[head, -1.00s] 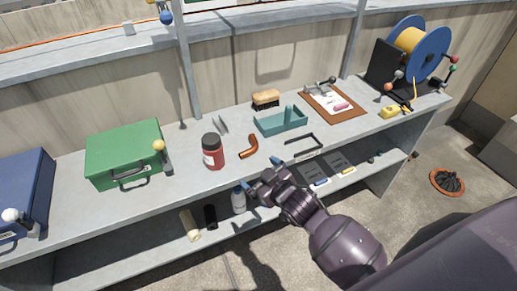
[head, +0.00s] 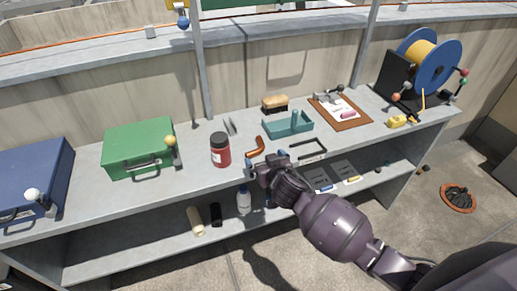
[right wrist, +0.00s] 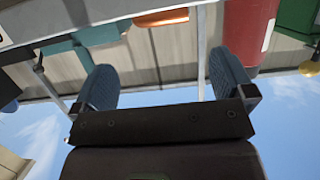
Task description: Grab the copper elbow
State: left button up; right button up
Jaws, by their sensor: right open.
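The copper elbow (head: 256,147) lies on the top shelf between the red jar and the teal tray. In the right wrist view the copper elbow (right wrist: 162,17) shows at the top edge, partly cut off, beyond the gap between my fingers. My right gripper (head: 265,157) is at the shelf's front edge, just in front of the elbow. Its blue-padded fingers (right wrist: 164,78) are apart with nothing between them. My left gripper is not in view.
A red jar (head: 220,150) stands left of the elbow, and a teal tray (head: 288,127) lies to its right. A black handle-like frame (head: 308,153) is right of my gripper. A green case (head: 140,140) is farther left. Bottles and rolls lie on the lower shelf.

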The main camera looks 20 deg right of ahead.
aim_at(260, 153)
jog(key=x, duration=0.3)
jog(key=shift+w+f, duration=0.15)
jog(key=shift+w, duration=0.15)
jog(key=shift+w+f+b, duration=0.1)
jog(key=shift+w+b, duration=0.2)
jog(key=shift+w, duration=0.35)
jog(key=x, duration=0.4)
jog(key=shift+w+f+b, duration=0.1)
jog(key=shift+f+b, duration=0.05)
jog(key=shift+b, duration=0.15)
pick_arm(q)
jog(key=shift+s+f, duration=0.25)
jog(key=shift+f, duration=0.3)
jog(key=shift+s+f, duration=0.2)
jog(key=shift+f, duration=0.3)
pick_arm(e)
jog(key=c, duration=0.9)
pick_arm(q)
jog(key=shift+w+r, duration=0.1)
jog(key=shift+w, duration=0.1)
